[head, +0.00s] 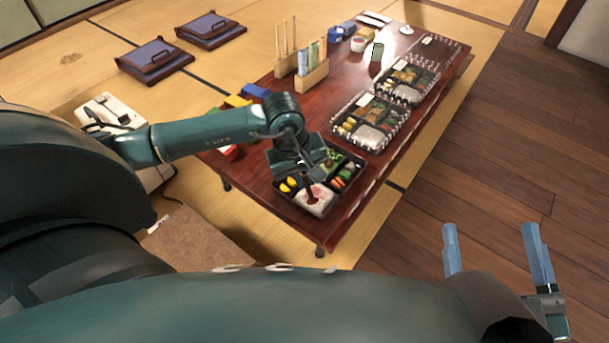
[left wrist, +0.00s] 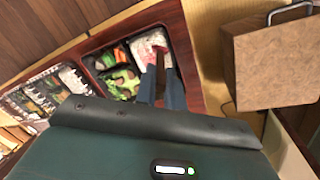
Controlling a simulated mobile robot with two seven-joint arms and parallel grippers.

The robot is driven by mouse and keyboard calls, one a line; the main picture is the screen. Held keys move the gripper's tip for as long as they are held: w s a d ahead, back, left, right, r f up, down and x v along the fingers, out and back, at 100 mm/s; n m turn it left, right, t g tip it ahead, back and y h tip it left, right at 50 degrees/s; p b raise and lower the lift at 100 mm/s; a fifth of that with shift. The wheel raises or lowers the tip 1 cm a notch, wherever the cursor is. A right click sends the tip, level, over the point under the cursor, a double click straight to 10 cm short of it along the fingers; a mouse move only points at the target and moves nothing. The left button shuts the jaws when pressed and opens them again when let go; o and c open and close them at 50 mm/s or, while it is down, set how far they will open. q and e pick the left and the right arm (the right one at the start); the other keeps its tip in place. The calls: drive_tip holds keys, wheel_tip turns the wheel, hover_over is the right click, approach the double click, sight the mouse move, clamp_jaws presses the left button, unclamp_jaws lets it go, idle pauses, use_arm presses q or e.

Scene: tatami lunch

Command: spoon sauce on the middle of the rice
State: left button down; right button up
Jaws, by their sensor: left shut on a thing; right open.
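An open black lunch box (head: 350,190) sits at the near end of the low table. Its white rice (head: 318,207) fills the near compartment, and it also shows in the left wrist view (left wrist: 141,47). A pinkish-red patch of sauce shows on the rice around the spoon's lower end. My left gripper (head: 307,176) is over the box, shut on a dark brown spoon (head: 310,193) that points down at the rice. The spoon also shows between the fingers in the left wrist view (left wrist: 160,70). Its bowl cannot be made out. My right gripper (head: 495,252) is open and empty over the wooden floor.
The low wooden table (head: 288,212) holds two more packed lunch boxes, one in the middle (head: 346,133) and one farther back (head: 388,91). A wooden holder (head: 311,78) with upright packets stands along the left edge. A brown box (left wrist: 270,65) is beside the table.

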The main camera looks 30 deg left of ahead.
use_arm(q)
drive_tip(key=shift+f+b, duration=0.8)
drive_tip(key=shift+f, duration=0.1)
drive_tip(key=shift+w, duration=0.15)
drive_tip(key=shift+w+d+b, duration=0.15)
drive_tip(key=shift+w+b, duration=0.35)
drive_tip(key=shift+w, duration=0.4)
drive_tip(key=shift+w, duration=0.1)
drive_tip(key=shift+w+d+f+b, duration=0.1)
drive_tip(key=shift+w+f+b, duration=0.1)
drive_tip(key=shift+w+b, duration=0.7)
drive_tip(key=shift+w+f, duration=0.1)
drive_tip(key=shift+w, duration=0.05)
